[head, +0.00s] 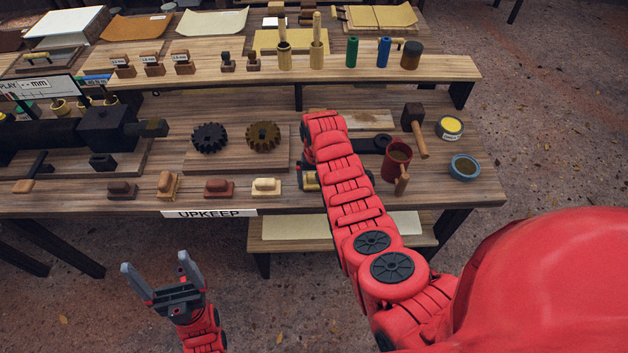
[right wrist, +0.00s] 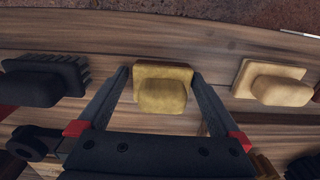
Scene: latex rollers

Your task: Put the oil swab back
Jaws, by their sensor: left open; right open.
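A yellow-brown block-shaped swab with a flat base (right wrist: 163,95) lies between the two fingers of my right gripper (right wrist: 161,76) in the right wrist view. The fingers are open, one on each side of it, with no clear grip; whether they touch it I cannot tell. In the head view my right arm hides most of this spot at the front of the bench. A cream swab (head: 266,186) lies to the left; it also shows in the right wrist view (right wrist: 282,82). No readable label marks the oil swab. My left gripper (head: 155,263) is open and empty, low in front of the bench.
A dark bristled brush (right wrist: 45,80) is beside the gripper.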

